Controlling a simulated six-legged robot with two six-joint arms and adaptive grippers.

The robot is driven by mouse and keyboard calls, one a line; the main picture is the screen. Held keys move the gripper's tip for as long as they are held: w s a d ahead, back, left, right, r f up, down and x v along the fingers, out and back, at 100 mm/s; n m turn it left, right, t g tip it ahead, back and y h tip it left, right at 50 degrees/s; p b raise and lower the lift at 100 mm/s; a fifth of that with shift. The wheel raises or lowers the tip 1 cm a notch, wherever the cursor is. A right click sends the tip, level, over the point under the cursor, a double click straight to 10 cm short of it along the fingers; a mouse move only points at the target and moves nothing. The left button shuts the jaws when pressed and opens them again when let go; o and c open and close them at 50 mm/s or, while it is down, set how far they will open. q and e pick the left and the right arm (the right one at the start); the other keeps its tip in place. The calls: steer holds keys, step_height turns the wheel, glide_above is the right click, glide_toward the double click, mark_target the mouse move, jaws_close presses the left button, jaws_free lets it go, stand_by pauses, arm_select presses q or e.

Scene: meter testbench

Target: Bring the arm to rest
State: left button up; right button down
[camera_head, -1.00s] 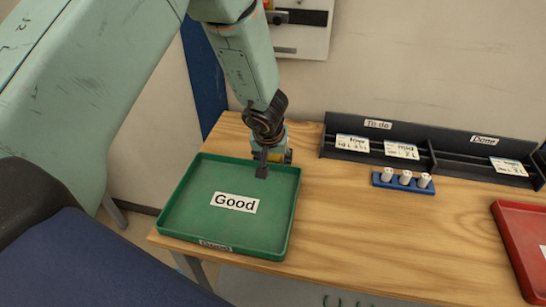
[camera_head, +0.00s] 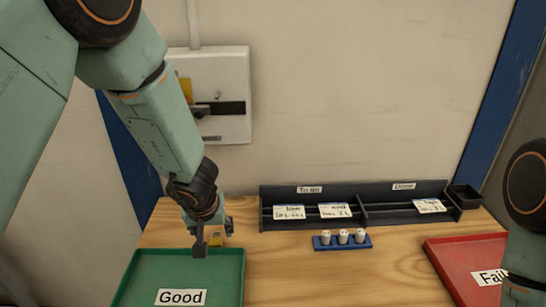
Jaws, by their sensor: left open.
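My left arm comes in from the upper left and hangs down over the bench. Its gripper (camera_head: 207,243) is open and empty, above the back edge of the green tray (camera_head: 234,282) labelled "Good". Nothing shows between its fingers, and the tray looks empty in the part that shows. Part of my right arm shows at the right edge, in front of the red tray. Its gripper is not in view.
A red tray (camera_head: 447,264) with a "Fail" label lies at the right. A blue holder (camera_head: 329,245) with white pieces stands mid-bench. A black rack (camera_head: 382,214) with cards runs along the back, a small black bin (camera_head: 465,196) at its right end. A white wall box (camera_head: 226,75) hangs behind.

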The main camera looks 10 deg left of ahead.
step_height(320, 180, up, 10)
steer(key=p, duration=1)
